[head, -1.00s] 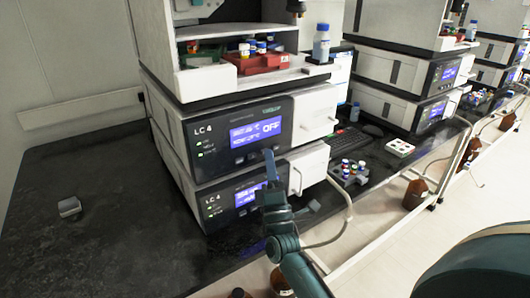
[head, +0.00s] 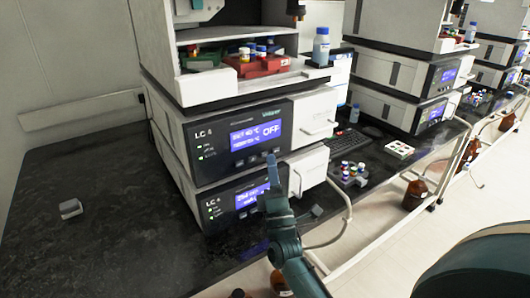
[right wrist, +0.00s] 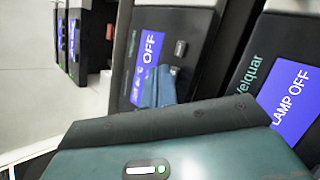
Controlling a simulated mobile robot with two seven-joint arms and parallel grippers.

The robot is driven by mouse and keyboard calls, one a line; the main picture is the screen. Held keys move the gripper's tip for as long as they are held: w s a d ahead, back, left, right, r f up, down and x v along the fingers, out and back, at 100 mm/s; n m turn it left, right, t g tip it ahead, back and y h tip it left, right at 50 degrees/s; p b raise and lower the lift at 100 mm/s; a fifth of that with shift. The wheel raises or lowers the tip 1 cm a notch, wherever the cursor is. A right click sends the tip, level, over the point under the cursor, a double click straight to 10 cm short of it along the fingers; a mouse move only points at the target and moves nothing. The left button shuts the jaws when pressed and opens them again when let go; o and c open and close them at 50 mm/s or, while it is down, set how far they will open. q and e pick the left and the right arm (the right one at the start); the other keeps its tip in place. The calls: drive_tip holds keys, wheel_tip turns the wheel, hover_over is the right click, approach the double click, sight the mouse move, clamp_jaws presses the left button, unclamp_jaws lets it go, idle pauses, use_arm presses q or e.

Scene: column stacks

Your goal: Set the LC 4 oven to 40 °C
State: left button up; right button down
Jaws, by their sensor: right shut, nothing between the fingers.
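The upper LC 4 unit (head: 215,135) has a black front panel with a lit blue display (head: 256,133) that reads OFF at its right; its smaller lines seem to include °C values but are too blurred to read surely. A row of small buttons sits under the display. A lower unit (head: 212,205), also marked LC 4, has a blue display partly hidden by my right gripper. My right gripper (head: 271,160) is shut and empty, fingertips at the lower edge of the upper panel; touching or apart I cannot tell. In the right wrist view its fingertips (right wrist: 160,88) overlap an OFF display (right wrist: 146,58). My left gripper is out of view.
Vials and a red tray (head: 258,66) sit in the module above. A small grey object (head: 70,209) lies on the open dark bench at left. Other stacks stand at right.

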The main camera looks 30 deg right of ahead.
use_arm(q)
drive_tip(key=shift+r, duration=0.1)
use_arm(e)
drive_tip(key=shift+s, duration=0.2)
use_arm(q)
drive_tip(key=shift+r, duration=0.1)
use_arm(e)
drive_tip(key=shift+s, duration=0.1)
